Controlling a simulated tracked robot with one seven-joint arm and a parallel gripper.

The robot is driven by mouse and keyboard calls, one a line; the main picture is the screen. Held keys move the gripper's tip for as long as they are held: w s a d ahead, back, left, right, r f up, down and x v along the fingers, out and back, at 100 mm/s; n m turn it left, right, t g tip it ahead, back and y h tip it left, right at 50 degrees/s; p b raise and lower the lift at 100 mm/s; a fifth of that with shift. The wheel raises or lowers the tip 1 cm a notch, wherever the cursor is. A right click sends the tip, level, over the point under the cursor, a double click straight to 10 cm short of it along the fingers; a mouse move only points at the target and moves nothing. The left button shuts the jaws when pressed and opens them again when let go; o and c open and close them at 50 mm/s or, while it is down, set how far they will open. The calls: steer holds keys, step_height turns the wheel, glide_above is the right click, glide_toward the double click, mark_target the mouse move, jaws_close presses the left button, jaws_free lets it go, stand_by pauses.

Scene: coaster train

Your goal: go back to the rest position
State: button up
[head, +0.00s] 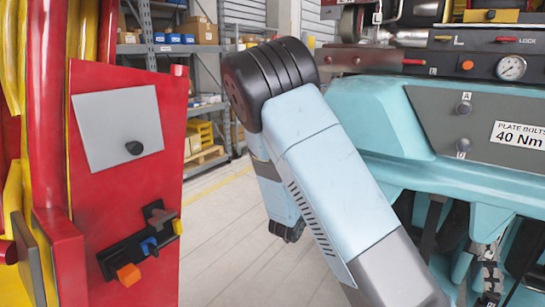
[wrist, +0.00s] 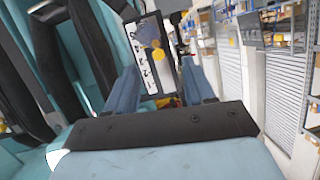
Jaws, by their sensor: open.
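My gripper (wrist: 160,72) shows in the wrist view, with its two blue fingers spread apart and nothing held between them. A dark panel with a white label strip and yellow spots (wrist: 152,52) shows beyond the fingers, apart from them as far as I can tell. In the head view my arm reaches up from the lower right and bends at a dark joint. Its far part hangs down behind, and my gripper's fingers cannot be made out there.
The turquoise train body (head: 370,115) stands close on the right of my arm, with a grey bolt plate (head: 440,125). A red panel (head: 140,195) with a grey plate (head: 118,128) and a small black fixture stands on the left. Clear floor (head: 220,230) lies between, with shelving (head: 150,50) behind.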

steer(key=s+r+n+g+y, duration=0.2)
steer(key=s+r+y, duration=0.35)
steer(key=r, duration=0.35)
steer(key=s+r+n+g+y, duration=0.2)
steer(key=s+r+y, duration=0.2)
steer(key=s+r, duration=0.45)
steer(key=s+d+r+n+g, duration=0.1)
steer(key=s+d+r+n, duration=0.1)
steer(key=s+r, duration=0.4)
steer(key=s+d, duration=0.1)
steer(key=s, duration=0.2)
steer(key=shift+s+d+r, duration=0.3)
steer(key=shift+s+r, duration=0.05)
steer(key=shift+s, duration=0.05)
steer(key=s+d, duration=0.1)
steer(key=s, duration=0.3)
steer(key=s+d+r+n+g+h, duration=0.1)
steer(key=s+d, duration=0.1)
steer(key=s, duration=0.3)
steer(key=s+d+r+h, duration=0.1)
steer(key=s, duration=0.3)
steer(key=shift+s+d+n+g, duration=0.3)
steer(key=shift+s+g, duration=0.1)
